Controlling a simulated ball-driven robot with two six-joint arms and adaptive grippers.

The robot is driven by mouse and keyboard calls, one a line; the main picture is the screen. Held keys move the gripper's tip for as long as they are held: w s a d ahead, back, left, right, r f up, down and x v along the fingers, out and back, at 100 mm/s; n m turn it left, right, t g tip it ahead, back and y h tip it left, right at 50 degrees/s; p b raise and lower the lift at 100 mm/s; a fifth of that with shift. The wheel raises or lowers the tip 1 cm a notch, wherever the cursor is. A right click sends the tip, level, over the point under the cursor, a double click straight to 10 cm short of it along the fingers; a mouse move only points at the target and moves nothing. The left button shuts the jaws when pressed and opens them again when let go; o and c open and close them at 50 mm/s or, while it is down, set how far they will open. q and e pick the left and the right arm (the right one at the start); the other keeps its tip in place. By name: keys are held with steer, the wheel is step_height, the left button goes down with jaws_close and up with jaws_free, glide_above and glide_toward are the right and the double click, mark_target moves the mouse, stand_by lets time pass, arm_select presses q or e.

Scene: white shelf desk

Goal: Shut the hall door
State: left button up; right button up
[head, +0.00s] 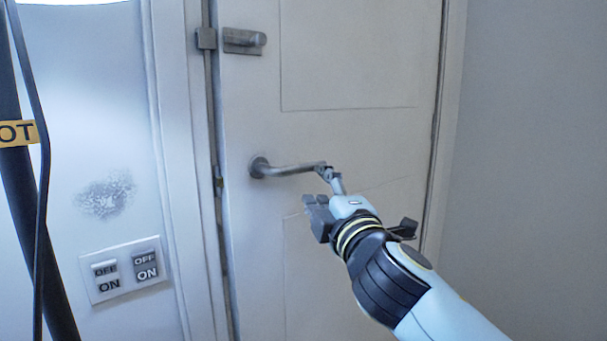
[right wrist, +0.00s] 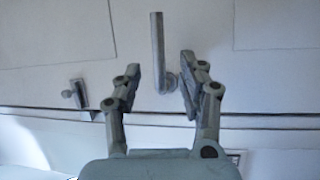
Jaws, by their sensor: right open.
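The white hall door (head: 350,145) fills the middle of the head view, with a narrow dark gap along its left edge. Its grey lever handle (head: 290,170) points right from a round base. My right gripper (head: 324,172) is at the free end of the handle. In the right wrist view, the right gripper (right wrist: 160,65) is open, and the handle (right wrist: 157,45) shows between its two fingers. I cannot tell whether either finger touches it. My left gripper is not in view.
A small latch (head: 243,40) sits high on the door. A switch plate (head: 125,270) with ON and OFF labels is on the wall left of the frame. A dark pole (head: 30,210) stands at the far left. A plain grey wall (head: 530,130) lies to the right.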

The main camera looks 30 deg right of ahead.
mark_target(308, 171)
steer(key=x, duration=0.7)
steer(key=shift+w+d+r+p, duration=0.1)
steer(key=shift+w+d+p, duration=0.05)
steer(key=shift+w+p, duration=0.2)
steer(key=shift+w+d, duration=0.1)
steer(key=shift+w, duration=0.25)
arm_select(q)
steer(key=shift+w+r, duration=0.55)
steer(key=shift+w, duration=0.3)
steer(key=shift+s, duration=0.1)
arm_select(e)
jaws_close()
